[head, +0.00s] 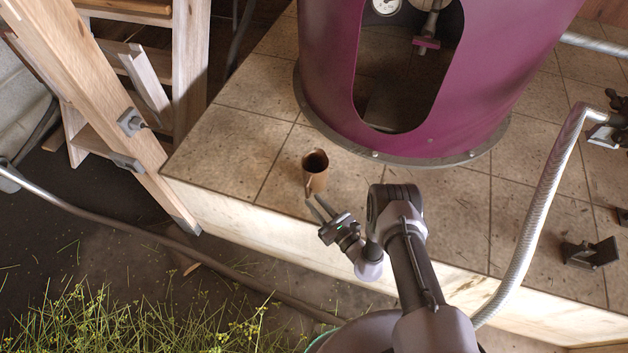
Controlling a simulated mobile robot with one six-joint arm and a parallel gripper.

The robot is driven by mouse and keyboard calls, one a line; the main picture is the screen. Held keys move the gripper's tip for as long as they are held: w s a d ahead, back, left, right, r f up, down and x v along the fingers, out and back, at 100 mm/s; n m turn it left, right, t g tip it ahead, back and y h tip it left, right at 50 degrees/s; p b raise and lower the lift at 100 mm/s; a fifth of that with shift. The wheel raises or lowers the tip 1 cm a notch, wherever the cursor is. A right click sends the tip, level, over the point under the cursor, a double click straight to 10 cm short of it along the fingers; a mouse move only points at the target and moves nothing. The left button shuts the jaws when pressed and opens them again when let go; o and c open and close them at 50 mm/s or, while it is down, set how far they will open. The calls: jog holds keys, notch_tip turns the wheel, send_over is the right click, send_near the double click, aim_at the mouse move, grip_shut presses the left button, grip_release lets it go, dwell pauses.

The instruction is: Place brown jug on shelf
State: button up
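The brown jug (317,181) stands upright on the tiled platform, in front of the purple still and near the platform's front edge. Its dark round mouth faces up. My gripper (318,208) is just in front of the jug, with its two fingers spread apart and pointing toward it. Nothing shows between the fingers. I cannot tell whether a fingertip touches the jug. No shelf can be clearly made out in this view.
The purple still (330,75) rises behind the jug. A wooden ladder (110,100) leans at the left. A silver hose (545,205) runs down at the right, near a dark metal bracket (590,252). The tiles (240,150) left of the jug are clear.

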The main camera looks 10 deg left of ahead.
aim_at(308, 194)
jog(key=b+x, duration=0.2)
jog(key=x, duration=0.2)
jog(key=shift+w+a+f, duration=0.15)
jog(key=shift+w, duration=0.15)
jog(key=shift+w+a+b, duration=0.25)
jog(key=shift+a+b, duration=0.05)
jog(key=shift+r, duration=0.2)
grip_shut()
dwell(0.6)
